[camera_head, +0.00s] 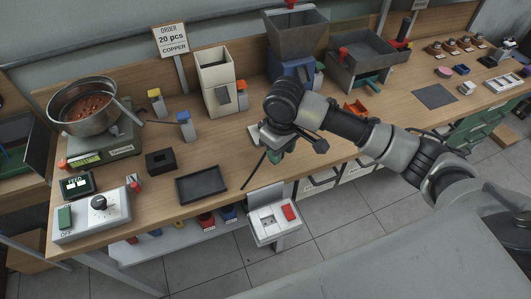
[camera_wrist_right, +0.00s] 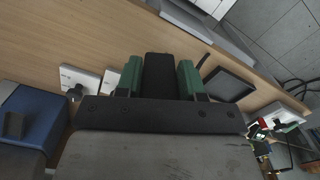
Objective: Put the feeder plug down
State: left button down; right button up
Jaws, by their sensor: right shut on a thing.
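My right gripper (camera_head: 275,156) is over the front part of the bench (camera_head: 226,138), right of the black tray. In the right wrist view its green fingers (camera_wrist_right: 159,78) are shut on a black block, which I take to be the feeder plug (camera_wrist_right: 159,72). In the head view the plug is mostly hidden by my wrist, and a thin black cable or rod slants down-left from there. I cannot tell whether the plug touches the bench. My left gripper is in neither view.
A black tray (camera_head: 202,185) and a black open block (camera_head: 160,161) lie to the left, near the control box (camera_head: 93,215). A metal bowl (camera_head: 83,105) of copper pieces stands on a scale. A grey hopper (camera_head: 297,32) stands behind my wrist. A white switch box (camera_head: 274,221) hangs at the front edge.

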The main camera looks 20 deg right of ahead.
jog(key=w+a+f, duration=0.1)
jog(key=w+a, duration=0.1)
jog(key=w+a+f, duration=0.1)
jog(key=w+f, duration=0.1)
jog(key=shift+a+f, duration=0.1)
jog(key=shift+a, duration=0.3)
notch_tip(320, 180, down, 3)
jog(key=shift+s+p, duration=0.1)
jog(key=shift+p, duration=0.45)
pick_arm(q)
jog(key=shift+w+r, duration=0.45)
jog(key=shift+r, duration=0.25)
pick_arm(e)
jog(key=shift+f, duration=0.6)
jog(key=o, duration=1)
jog(key=shift+f, duration=0.1)
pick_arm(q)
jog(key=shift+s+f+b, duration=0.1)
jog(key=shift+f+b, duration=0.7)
pick_arm(e)
notch_tip(320, 180, up, 12)
jog(key=shift+r, duration=0.15)
